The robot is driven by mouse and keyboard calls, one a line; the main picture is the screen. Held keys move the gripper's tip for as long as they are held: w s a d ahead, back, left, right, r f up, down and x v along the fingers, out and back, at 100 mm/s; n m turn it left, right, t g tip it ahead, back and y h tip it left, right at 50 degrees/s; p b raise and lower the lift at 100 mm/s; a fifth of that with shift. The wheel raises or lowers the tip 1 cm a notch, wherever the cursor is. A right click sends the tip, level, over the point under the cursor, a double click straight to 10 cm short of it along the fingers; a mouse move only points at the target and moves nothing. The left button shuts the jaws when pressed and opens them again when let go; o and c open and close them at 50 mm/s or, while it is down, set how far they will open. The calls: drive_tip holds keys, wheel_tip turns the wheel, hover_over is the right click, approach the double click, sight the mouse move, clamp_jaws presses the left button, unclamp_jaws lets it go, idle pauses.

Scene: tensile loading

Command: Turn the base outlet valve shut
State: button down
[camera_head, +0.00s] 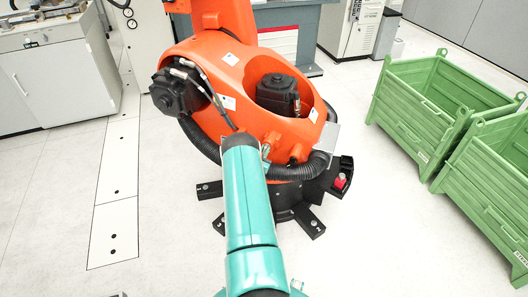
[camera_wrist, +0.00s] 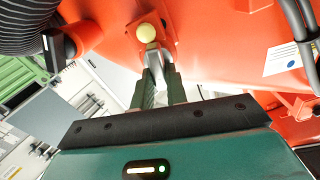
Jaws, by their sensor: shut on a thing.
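In the wrist view, a small metal lever (camera_wrist: 150,58) with a pale yellow ball (camera_wrist: 147,32) at its end stands against the orange robot base; I take it as the outlet valve's handle. My gripper (camera_wrist: 158,74) is shut on the lever's metal part, just below the ball. The valve body behind the fingers is mostly hidden. In the head view, my teal arm reaches to the front of the orange robot (camera_head: 225,100), and my gripper cannot be made out there.
A black knob (camera_wrist: 58,47) on an orange stub and a ribbed black hose (camera_wrist: 25,22) lie left of my fingers in the wrist view. Green crates (camera_head: 430,105) stand at the right in the head view. The floor (camera_head: 380,235) in front is clear.

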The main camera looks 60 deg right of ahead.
drive_tip(key=shift+m, duration=0.3)
drive_tip(key=shift+s+f+m, duration=0.1)
drive_tip(key=shift+f+m, duration=0.15)
drive_tip(key=shift+m, duration=3.15)
drive_tip(key=shift+s+f+m, duration=0.15)
drive_tip(key=shift+f+m, duration=0.1)
drive_tip(key=shift+m, duration=3.15)
drive_tip(key=shift+s+f+m, duration=0.1)
drive_tip(key=shift+f+m, duration=0.15)
drive_tip(key=shift+m, duration=3.15)
drive_tip(key=c, duration=1.4)
unclamp_jaws()
drive_tip(key=shift+a, duration=0.15)
drive_tip(key=s+a, duration=0.1)
drive_tip(key=a, duration=1.2)
drive_tip(key=shift+a, duration=0.25)
